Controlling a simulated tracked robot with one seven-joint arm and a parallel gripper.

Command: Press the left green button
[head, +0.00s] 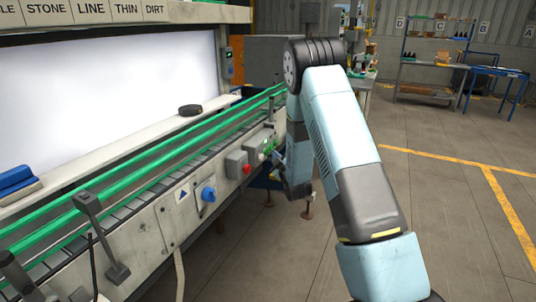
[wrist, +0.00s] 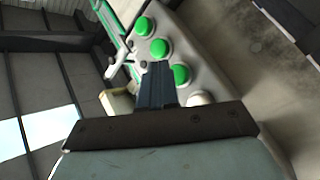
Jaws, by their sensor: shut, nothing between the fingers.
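In the wrist view, several round buttons sit in a row on a pale control panel (wrist: 192,52). Three are green: a top one (wrist: 144,26), a middle one (wrist: 160,48) and a lower one (wrist: 181,74). A whitish button (wrist: 200,98) lies below them, partly hidden by my gripper. My gripper (wrist: 156,66) is shut and empty, its tips beside the middle and lower green buttons; contact cannot be told. In the head view, my gripper (head: 277,158) is beside the panel (head: 256,148) on the conveyor's side, and the buttons are small and partly hidden.
A red button (head: 247,169) on a grey box and a blue knob (head: 208,193) sit farther left along the conveyor (head: 150,215). Green rails (head: 130,175) run along its top. A black round object (head: 190,110) lies on the ledge. The floor (head: 445,200) at right is clear.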

